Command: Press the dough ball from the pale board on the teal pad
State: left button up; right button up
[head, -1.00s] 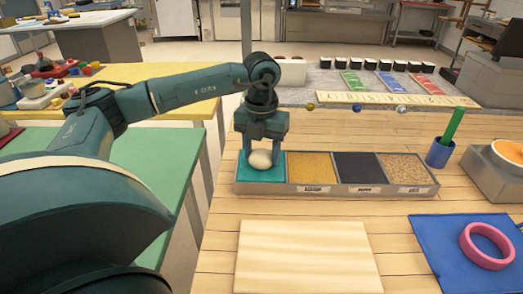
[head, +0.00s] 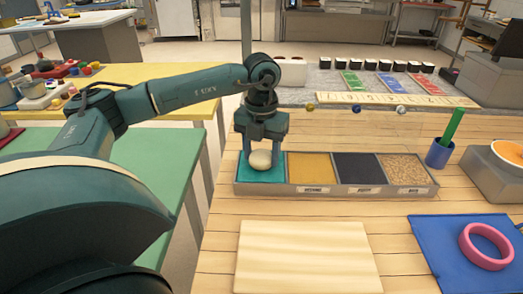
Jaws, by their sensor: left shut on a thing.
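The dough ball (head: 260,160) is pale and round. My left gripper (head: 262,157) points down and is shut on it, with a finger on either side. The ball is at the teal pad (head: 247,174), which fills the left compartment of a grey tray. I cannot tell for certain whether the ball touches the pad. The pale board (head: 306,258) lies nearer to me on the wooden table and is bare. My right gripper is not in view.
The tray's other compartments hold yellow grains (head: 311,168), a dark topping (head: 358,167) and tan seeds (head: 404,168). A blue mat (head: 440,262) with a pink ring (head: 487,246) lies at right. A blue cup (head: 440,153) holds a green stick.

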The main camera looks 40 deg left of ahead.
pick_arm(q)
notch_tip(320, 180, up, 2)
jog(key=shift+p, duration=0.55)
notch_tip(320, 180, up, 4)
jog(key=p, duration=0.3)
jog(key=shift+r+p, duration=0.55)
jog(key=shift+r, duration=0.4)
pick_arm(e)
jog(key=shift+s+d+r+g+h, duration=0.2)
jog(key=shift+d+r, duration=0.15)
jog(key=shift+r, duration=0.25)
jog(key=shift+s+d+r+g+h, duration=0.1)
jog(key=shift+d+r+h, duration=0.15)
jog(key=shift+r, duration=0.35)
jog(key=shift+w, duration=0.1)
